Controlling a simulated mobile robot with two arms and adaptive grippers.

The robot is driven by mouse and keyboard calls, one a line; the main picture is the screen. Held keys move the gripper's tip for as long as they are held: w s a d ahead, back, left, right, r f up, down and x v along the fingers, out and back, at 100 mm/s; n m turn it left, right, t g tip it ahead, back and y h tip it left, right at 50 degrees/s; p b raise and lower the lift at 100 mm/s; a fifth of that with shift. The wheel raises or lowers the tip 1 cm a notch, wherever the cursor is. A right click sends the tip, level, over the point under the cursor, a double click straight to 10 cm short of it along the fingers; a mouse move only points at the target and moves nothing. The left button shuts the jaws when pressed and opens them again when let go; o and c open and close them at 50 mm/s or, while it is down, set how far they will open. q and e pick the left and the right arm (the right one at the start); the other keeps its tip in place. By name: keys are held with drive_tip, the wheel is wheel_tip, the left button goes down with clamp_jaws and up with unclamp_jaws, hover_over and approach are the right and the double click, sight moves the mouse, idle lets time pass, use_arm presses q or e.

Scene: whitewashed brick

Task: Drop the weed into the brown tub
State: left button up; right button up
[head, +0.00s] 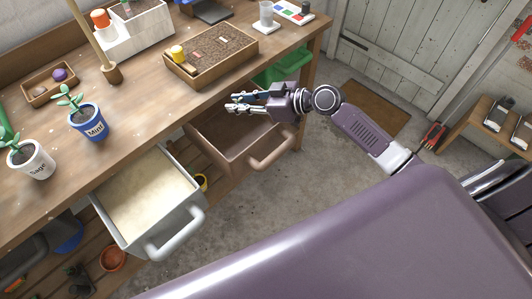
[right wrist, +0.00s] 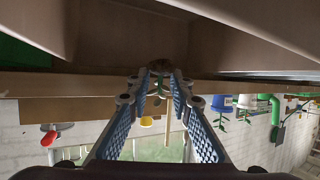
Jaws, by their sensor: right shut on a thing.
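My right gripper (head: 232,103) is above the brown tub (head: 269,165), over its far left part near the bench edge. In the right wrist view, the gripper (right wrist: 159,82) has its fingertips closed around a small weed (right wrist: 159,90), a thin green bit with a dark brown clump by the tips. In the head view the weed is too small to make out. The brown tub has a thick handle on its near side, and its wall fills the top of the right wrist view (right wrist: 110,35). My left gripper is not in view.
A grey tub (head: 190,222) with pale contents stands left of the brown tub. A green tub (head: 285,68) is behind it. The wooden bench (head: 140,105) holds a blue pot (head: 87,122), a white pot (head: 32,163) and a soil tray (head: 212,58).

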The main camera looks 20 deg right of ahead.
drive_tip(key=shift+f, duration=0.4)
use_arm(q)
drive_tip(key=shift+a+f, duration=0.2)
use_arm(e)
drive_tip(key=o, duration=1)
drive_tip(key=shift+d, duration=0.1)
drive_tip(key=v, duration=1.2)
